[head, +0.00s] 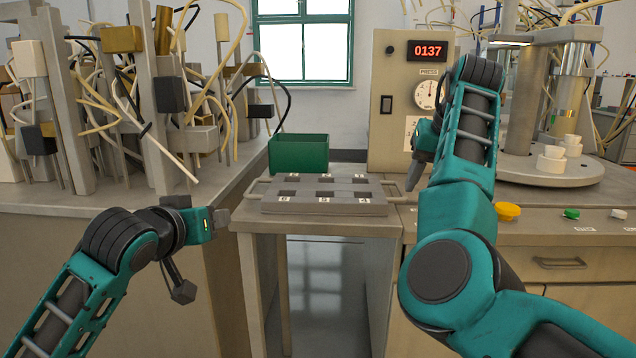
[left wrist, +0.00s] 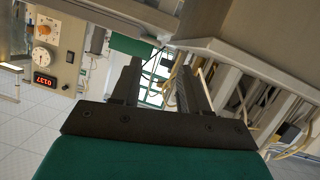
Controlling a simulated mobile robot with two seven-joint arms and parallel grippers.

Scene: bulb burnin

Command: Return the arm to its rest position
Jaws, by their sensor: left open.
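My left gripper (head: 221,217) is in front of the left bench, to the left of the small table. In the left wrist view its two dark fingers (left wrist: 160,88) are apart with nothing between them. My left arm is bent low at the left of the head view. My right arm is raised at the right, and its gripper (head: 415,172) points down beside the tray's right handle and the press box. Whether the right fingers are apart is unclear, as the arm partly hides them.
A grey tray (head: 262,206) with several dark sockets lies on the small table, with a green bin (head: 300,155) behind it. The press box (head: 386,75) reads 0137. Tangled cables and blocks crowd the left bench (head: 225,190). White pieces (head: 551,162) sit on the round platform at right.

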